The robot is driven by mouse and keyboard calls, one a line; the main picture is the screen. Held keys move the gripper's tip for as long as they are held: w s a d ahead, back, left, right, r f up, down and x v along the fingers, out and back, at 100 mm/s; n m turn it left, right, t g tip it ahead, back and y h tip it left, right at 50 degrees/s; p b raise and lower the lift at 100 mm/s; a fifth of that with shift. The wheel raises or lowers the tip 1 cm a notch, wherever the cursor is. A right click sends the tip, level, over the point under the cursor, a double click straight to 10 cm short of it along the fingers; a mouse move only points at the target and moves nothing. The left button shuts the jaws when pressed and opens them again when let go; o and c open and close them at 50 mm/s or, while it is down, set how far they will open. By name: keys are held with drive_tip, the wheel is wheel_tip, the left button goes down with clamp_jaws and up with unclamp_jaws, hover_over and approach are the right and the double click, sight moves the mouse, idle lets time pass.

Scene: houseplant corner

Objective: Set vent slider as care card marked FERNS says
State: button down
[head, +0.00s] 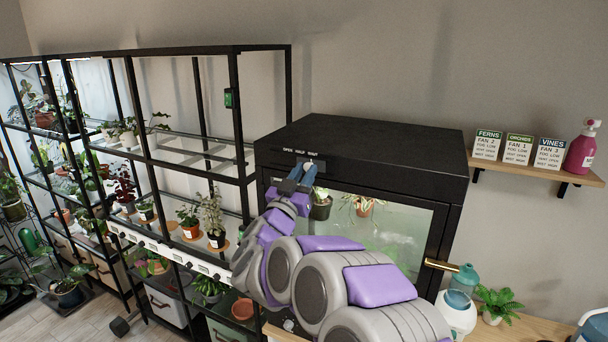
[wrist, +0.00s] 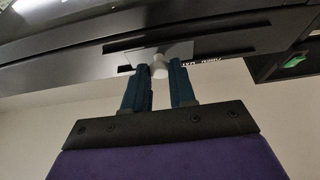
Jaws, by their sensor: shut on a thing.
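The vent slider is a pale knob (head: 309,166) on a dark plate at the upper front of the black cabinet. Above it are small labels that seem to read OPEN, HALF, SHUT from left to right. The knob stands toward the right, SHUT end. My gripper (head: 303,174) is at the knob from below. In the wrist view, its blue fingers (wrist: 160,88) stand either side of the white knob (wrist: 159,66), shut on it. The care card marked FERNS (head: 486,146) is leftmost on the wall shelf; it shows FAN 2, FOG LOW, and a VENT line too small to read surely.
The cabinet (head: 380,145) has a glass front with plants inside. Cards marked ORCHIDS (head: 517,149) and VINES (head: 549,153) and a pink spray bottle (head: 582,150) share the shelf. A black plant rack (head: 190,50) stands to the left. A brass handle (head: 441,265) sticks out lower right.

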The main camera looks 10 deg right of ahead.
idle(0.3)
drive_tip(key=w+a+p, duration=0.1)
drive_tip(key=a, duration=0.1)
drive_tip(key=w+a+p, duration=0.1)
drive_tip(key=a+p, duration=0.1)
drive_tip(key=w+a+p, duration=0.2)
drive_tip(key=shift+w+r, duration=0.1)
drive_tip(key=shift+r, duration=0.05)
drive_tip(key=shift+d, duration=0.1)
drive_tip(key=c, duration=1.3)
unclamp_jaws()
drive_tip(key=shift+c, duration=0.2)
drive_tip(key=o, duration=0.4)
drive_tip(key=shift+w+a, duration=0.2)
drive_tip(key=shift+a, duration=0.05)
drive_tip(key=shift+s, duration=0.1)
